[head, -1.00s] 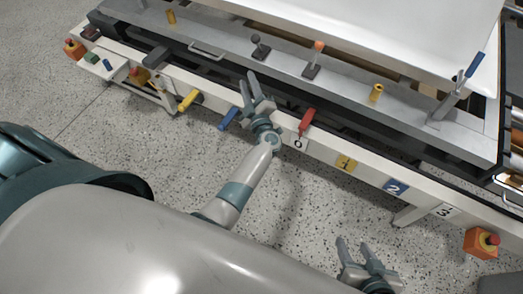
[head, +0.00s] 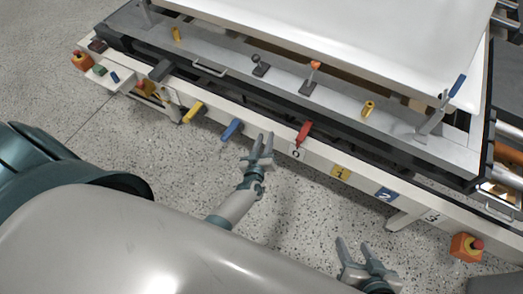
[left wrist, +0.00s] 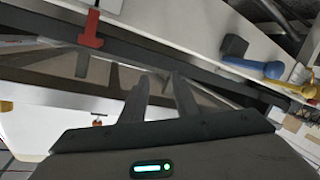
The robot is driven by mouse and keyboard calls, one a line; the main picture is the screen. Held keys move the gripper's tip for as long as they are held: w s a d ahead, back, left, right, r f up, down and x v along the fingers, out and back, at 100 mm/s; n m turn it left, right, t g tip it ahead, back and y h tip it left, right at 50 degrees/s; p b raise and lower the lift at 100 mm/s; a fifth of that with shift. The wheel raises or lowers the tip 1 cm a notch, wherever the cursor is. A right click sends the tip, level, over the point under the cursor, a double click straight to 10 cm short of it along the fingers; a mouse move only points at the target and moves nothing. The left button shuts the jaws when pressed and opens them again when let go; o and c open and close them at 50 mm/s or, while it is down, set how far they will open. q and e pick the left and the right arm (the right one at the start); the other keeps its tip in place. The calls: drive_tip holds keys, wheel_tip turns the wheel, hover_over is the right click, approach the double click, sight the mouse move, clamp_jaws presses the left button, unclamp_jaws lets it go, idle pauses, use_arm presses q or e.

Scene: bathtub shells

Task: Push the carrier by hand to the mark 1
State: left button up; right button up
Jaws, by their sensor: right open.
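The carrier is a long grey frame (head: 290,87) with a big white tub shell (head: 340,35) on it, on the rail behind the white front beam. It has a bar handle (head: 209,69) on its near side. Mark 1 is a yellow plate (head: 340,172) on the beam, right of plate 0 (head: 297,153). My left gripper (head: 263,138) is just short of the beam, left of plate 0, apart from the carrier. Its two fingers show apart and empty in the left wrist view (left wrist: 158,77). My right gripper (head: 353,242) is open and empty over the floor.
Red (head: 304,131), blue (head: 232,130) and yellow (head: 193,112) handles stick out from the beam. Blue plate 2 (head: 387,194) and plate 3 (head: 432,217) follow rightward. Orange boxes with red buttons stand at right (head: 466,247) and left (head: 82,61). Speckled floor before the beam is free.

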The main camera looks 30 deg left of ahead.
use_arm(q)
drive_tip(key=s+d+f+m+g+h+p, duration=0.3)
drive_tip(key=s+d+f+m+p, duration=0.1)
drive_tip(key=s+f, duration=0.4)
drive_tip(key=shift+s+f, duration=0.15)
drive_tip(key=shift+s, duration=1.15)
use_arm(e)
drive_tip(key=shift+r, duration=2.3)
